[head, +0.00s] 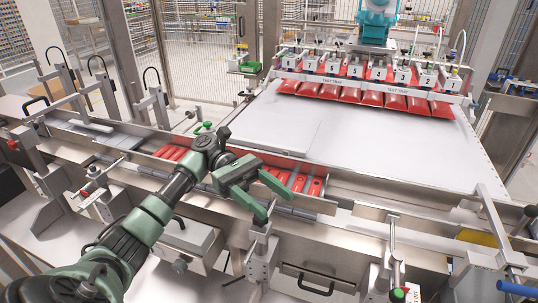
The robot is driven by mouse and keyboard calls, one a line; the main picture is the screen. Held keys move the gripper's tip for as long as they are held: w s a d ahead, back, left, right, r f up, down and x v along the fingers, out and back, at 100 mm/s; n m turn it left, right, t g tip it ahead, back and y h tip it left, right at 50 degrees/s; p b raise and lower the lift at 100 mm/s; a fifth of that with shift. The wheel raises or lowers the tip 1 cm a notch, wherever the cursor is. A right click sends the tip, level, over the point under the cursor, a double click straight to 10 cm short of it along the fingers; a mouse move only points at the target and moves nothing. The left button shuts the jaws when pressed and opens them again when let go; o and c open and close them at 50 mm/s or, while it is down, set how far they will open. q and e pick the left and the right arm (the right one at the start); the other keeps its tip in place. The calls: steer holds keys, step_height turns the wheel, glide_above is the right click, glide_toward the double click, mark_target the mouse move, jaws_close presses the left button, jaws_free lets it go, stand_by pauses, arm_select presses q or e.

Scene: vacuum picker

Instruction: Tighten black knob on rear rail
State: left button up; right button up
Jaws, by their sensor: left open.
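My left gripper (276,214) is green and open, with its two fingers spread and nothing between them. It hangs over the conveyor channel near the middle of the head view, pointing down and to the right. The rear metal rail (375,182) runs behind the channel. A small dark knob (530,211) shows at the right edge near that rail, well apart from the gripper. I cannot tell whether it is the black knob of the task. My left wrist and gripper hide part of the rails. My right gripper is not in view.
Red packs (305,184) lie in the channel beside the gripper. Behind it is a wide white table (370,140), with a vacuum picker (374,70) holding a row of red bags. Upright clamp posts stand at left, and a bracket (494,220) stands at right.

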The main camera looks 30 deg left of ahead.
arm_select(q)
step_height(320, 180, up, 12)
steer(key=shift+b, duration=0.35)
steer(key=shift+f, duration=0.25)
